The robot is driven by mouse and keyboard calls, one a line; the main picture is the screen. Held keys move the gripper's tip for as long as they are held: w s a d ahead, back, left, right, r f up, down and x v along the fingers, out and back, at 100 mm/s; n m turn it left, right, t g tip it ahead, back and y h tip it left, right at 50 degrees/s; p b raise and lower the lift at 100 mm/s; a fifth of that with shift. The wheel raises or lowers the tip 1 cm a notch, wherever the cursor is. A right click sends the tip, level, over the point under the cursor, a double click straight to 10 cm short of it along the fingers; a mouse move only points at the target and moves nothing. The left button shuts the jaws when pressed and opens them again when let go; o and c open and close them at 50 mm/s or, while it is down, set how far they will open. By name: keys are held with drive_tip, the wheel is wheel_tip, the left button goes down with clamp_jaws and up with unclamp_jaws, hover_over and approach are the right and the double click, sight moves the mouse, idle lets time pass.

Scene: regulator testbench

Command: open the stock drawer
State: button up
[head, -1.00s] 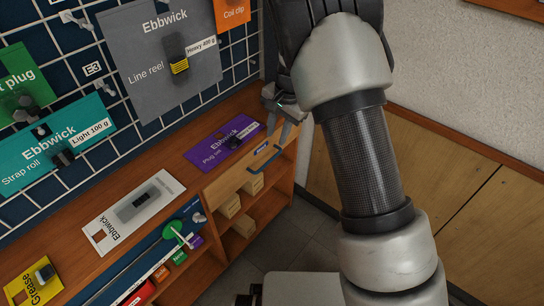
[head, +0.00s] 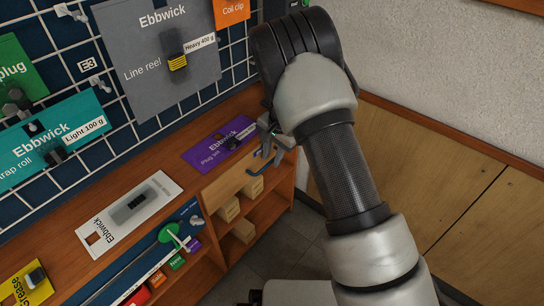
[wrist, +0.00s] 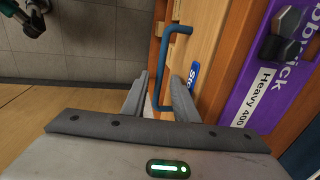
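The stock drawer (head: 226,184) is a light wood front at the top of the shelf unit under the counter, and it looks shut. Its blue bar handle (head: 255,171) is partly covered by my gripper (head: 267,152). In the wrist view the blue handle (wrist: 163,65) stands out from the drawer front (wrist: 205,50), which bears a blue label (wrist: 192,76) starting "Sto". My gripper (wrist: 159,80) is open there, with one finger on each side of the handle's bar. I cannot tell whether a finger touches it.
A purple Ebbwick card (head: 219,144) lies on the counter above the drawer. Small boxes (head: 229,209) stand on the open shelves below. A white card (head: 130,214) and a green disc on a rod (head: 168,233) are to the left. Grey floor (head: 280,245) lies in front.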

clamp_jaws()
